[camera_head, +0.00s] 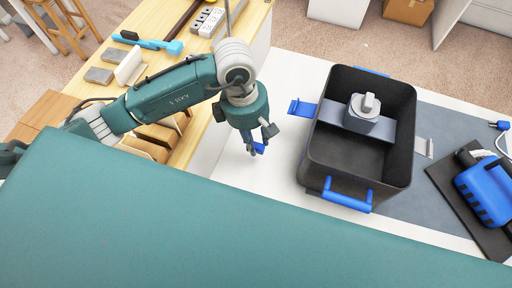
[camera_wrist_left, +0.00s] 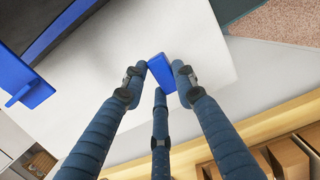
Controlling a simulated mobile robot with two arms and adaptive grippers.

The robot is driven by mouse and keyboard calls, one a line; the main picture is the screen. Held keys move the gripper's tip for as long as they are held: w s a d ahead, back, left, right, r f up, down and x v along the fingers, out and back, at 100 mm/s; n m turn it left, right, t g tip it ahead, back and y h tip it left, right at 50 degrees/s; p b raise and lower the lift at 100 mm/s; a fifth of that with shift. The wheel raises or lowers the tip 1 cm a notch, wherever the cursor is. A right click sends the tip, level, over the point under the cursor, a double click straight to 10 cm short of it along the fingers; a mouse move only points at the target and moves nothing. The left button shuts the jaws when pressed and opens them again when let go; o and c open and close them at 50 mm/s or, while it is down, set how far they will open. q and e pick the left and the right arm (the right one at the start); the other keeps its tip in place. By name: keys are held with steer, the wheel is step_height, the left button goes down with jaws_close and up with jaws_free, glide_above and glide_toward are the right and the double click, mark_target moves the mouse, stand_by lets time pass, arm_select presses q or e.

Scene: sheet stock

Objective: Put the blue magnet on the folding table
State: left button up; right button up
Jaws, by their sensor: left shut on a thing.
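The blue magnet (camera_head: 260,148) is a small blue block, and it also shows between the fingertips in the left wrist view (camera_wrist_left: 160,72). My left gripper (camera_head: 255,147) is shut on it, with its fingers pointing down; the fingers also show in the left wrist view (camera_wrist_left: 160,80). They are over the white table top (camera_head: 222,148), which I take to be the folding table, left of the black crate. I cannot tell whether the magnet touches the surface. My right gripper is not in view.
The black crate (camera_head: 312,165) with blue handles stands right of the gripper, with a grey object (camera_head: 362,118) in it. A blue device (camera_head: 485,190) lies on a dark mat at the far right. A wooden bench (camera_head: 90,52) with tools is at left. White table top between is clear.

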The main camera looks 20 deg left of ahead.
mark_target(257, 158)
arm_select(q)
step_height(257, 158, down, 2)
steer(key=shift+f, duration=0.2)
step_height(257, 158, down, 4)
steer(key=shift+f+p, duration=0.1)
steer(key=shift+p, duration=0.45)
steer(key=shift+f, duration=0.25)
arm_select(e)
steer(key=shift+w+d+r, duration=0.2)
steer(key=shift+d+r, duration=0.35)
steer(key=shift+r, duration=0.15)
arm_select(q)
steer(key=shift+f, duration=0.15)
steer(key=o, duration=1.1)
steer(key=shift+o, duration=0.2)
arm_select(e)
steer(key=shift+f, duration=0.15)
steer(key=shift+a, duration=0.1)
